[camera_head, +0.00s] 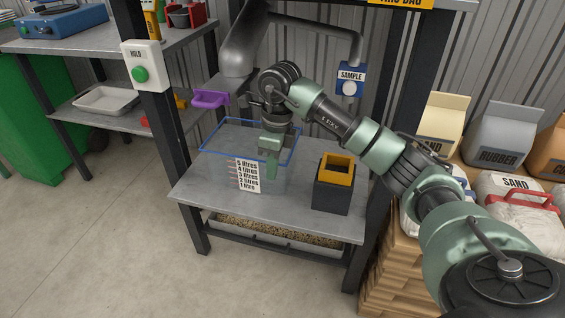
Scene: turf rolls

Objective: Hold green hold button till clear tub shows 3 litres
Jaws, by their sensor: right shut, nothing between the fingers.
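The green hold button (140,74) sits on a white box marked HOLD, fixed to the dark post at the left. The clear tub (220,172) with a blue rim stands on the grey bench. Its front label (247,175) reads from 1 litre up to 5 litres. I see no clear fill level in it. My right gripper (271,170) is shut and empty, pointing down at the tub. Its fingertips overlap the tub in the picture; I cannot tell how deep inside they are. It is well away from the hold button. My left gripper is not in view.
A grey spout (244,50) hangs above the tub, with a purple handle (210,99) at its left. A blue SAMPLE box (351,79) with a white button is behind. A black and yellow container (335,182) stands right of the tub. Sacks (499,137) fill the right side.

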